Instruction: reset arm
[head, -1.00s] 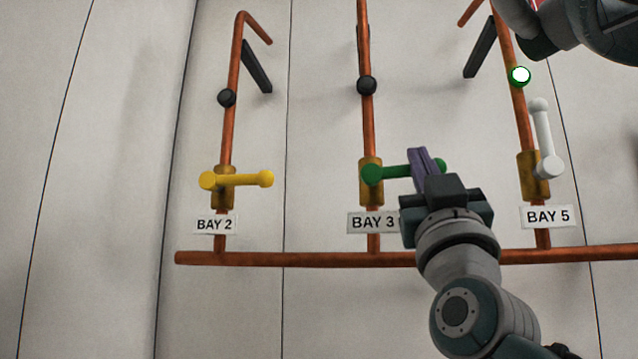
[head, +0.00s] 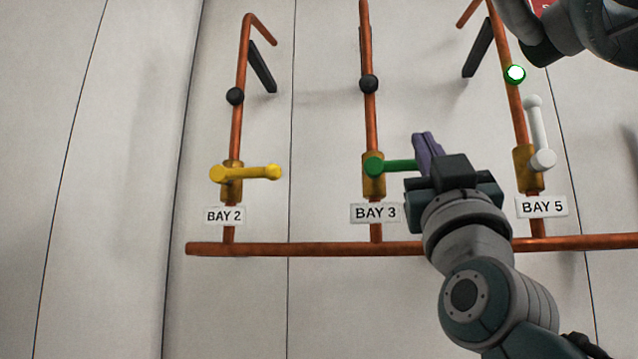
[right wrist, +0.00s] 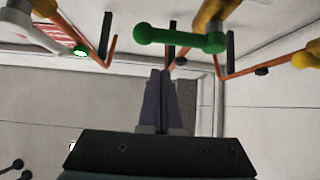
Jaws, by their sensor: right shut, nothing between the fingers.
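My right gripper (head: 427,142) is shut and empty, its purple fingers in front of the outer end of the green handle (head: 398,166) at BAY 3. That handle points sideways to the right from its brass valve body (head: 374,182); its tip is hidden by the fingers. In the right wrist view the green handle (right wrist: 180,38) lies across, just beyond the closed fingertips (right wrist: 162,76); I cannot tell whether they touch. The yellow handle (head: 248,173) at BAY 2 also lies sideways. The white handle (head: 538,132) at BAY 5 points up. My left gripper is not in view.
Copper risers join a horizontal copper pipe (head: 300,249) along a pale panelled wall. The BAY 5 lamp (head: 514,74) glows green; the lamps at BAY 2 (head: 235,96) and BAY 3 (head: 369,84) are dark. Wall left of BAY 2 is clear.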

